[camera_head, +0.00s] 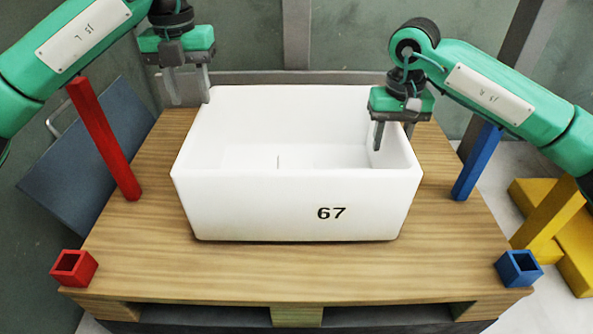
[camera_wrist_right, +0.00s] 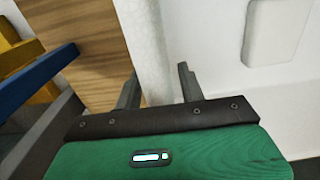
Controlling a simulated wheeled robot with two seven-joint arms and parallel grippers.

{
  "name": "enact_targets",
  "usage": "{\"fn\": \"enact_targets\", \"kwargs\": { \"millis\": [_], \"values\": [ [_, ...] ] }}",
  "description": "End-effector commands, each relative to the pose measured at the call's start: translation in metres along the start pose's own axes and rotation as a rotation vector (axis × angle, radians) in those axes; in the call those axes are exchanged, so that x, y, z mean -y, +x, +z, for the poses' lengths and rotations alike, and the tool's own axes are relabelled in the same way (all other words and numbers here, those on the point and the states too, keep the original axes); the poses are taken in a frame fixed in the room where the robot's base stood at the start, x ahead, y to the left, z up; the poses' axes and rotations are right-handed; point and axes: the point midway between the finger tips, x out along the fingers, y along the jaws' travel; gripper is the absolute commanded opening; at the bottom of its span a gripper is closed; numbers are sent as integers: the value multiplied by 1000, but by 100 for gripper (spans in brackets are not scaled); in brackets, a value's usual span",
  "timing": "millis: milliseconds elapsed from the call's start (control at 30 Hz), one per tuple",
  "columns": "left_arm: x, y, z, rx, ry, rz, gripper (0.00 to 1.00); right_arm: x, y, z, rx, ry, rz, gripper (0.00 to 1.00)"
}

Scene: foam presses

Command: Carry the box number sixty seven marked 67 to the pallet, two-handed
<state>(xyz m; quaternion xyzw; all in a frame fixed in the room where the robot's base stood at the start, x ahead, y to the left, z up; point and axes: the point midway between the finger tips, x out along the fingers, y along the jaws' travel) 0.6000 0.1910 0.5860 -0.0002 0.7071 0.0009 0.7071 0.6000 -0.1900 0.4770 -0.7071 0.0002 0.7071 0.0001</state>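The white open-topped box marked 67 (camera_head: 290,210) sits upright on the wooden pallet (camera_head: 330,272), its number on the front wall. It looks empty inside. My left gripper (camera_head: 188,88) is at the box's rear left corner with its fingers apart. One finger is by the left wall's rim; whether it touches cannot be told. My right gripper (camera_head: 394,134) is at the right wall with fingers apart, one inside the box and one outside. In the right wrist view the gripper (camera_wrist_right: 158,90) has the white wall (camera_wrist_right: 148,45) between its spread fingers.
Red post (camera_head: 105,140) and blue post (camera_head: 477,162) lean outward at the pallet's sides. A red socket (camera_head: 73,268) and blue socket (camera_head: 519,268) mark its front corners. A dark panel (camera_head: 85,155) stands left, yellow structure (camera_head: 560,230) right. The pallet's front strip is clear.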

Motion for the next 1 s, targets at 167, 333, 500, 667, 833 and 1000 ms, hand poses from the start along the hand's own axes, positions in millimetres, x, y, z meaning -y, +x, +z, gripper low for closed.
{"fn": "enact_targets", "kwargs": {
  "millis": [167,333,500,667,833,1000],
  "values": [
    [0,-3,0,-1,0,0,40,0,-12,0,-2,0,0,40],
    [0,-3,0,-1,0,0,40,1,-45,-1,-4,0,-1,40],
    [0,-2,0,-1,0,0,40,0,-82,-1,-2,0,-1,40],
    [0,-2,0,-1,0,0,40,0,-107,-1,-2,0,0,40],
    [0,-2,0,-1,0,0,40,0,-118,0,-1,0,0,40],
    [0,-2,0,-1,0,0,40,0,-120,0,0,0,0,40]
  ]
}}
